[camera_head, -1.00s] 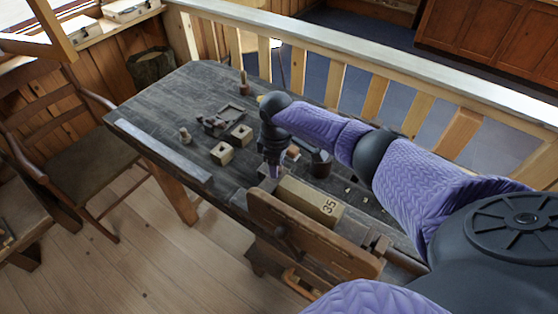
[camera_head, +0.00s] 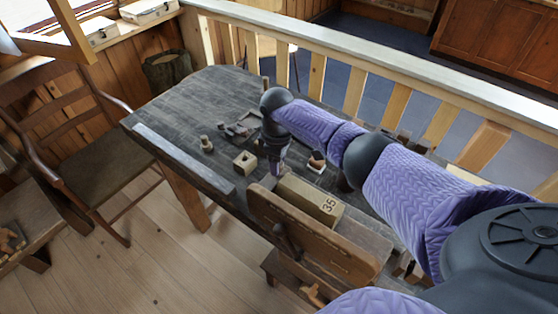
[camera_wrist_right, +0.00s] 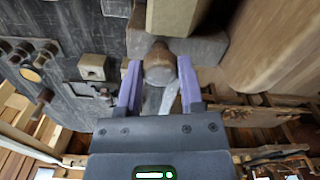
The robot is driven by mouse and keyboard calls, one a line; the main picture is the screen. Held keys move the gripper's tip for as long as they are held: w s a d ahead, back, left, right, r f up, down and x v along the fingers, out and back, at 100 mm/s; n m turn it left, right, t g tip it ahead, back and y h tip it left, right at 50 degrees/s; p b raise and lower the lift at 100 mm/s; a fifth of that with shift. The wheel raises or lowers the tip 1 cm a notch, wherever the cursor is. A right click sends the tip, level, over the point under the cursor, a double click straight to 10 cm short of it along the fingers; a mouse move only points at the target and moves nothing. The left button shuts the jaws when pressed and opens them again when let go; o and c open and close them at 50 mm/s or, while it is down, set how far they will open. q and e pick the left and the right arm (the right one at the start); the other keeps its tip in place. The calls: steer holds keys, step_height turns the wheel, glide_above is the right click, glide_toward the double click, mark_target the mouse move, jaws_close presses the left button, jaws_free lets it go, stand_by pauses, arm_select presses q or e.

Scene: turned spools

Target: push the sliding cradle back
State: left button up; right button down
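The long pale block marked 35 (camera_head: 311,200) lies along the table's near side in the head view. In the right wrist view a grey wooden piece (camera_wrist_right: 205,48), probably the sliding cradle, sits under the end of a pale block (camera_wrist_right: 178,14). A round brown knob (camera_wrist_right: 159,66) sticks out from it. My right gripper (camera_head: 273,176) points down at the left end of the pale block. In the wrist view its two purple fingers (camera_wrist_right: 160,72) stand on either side of the knob; I cannot tell whether they press on it. My left gripper is not in view.
A wooden board with a handle (camera_head: 312,238) stands close in front of the pale block. A square block with a hole (camera_head: 245,162) and a small turned piece (camera_head: 206,143) stand on the dark table (camera_head: 190,105). A railing (camera_head: 400,80) runs behind.

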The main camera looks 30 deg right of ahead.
steer(key=c, duration=0.5)
jaws_free()
steer(key=shift+w+a+r, duration=0.1)
steer(key=shift+w, duration=0.1)
steer(key=shift+c, duration=0.2)
steer(key=o, duration=0.3)
steer(key=shift+w, duration=0.1)
step_height(320, 180, up, 9)
steer(key=shift+r+p, duration=0.1)
steer(key=shift+p, duration=1.15)
steer(key=shift+r, duration=0.3)
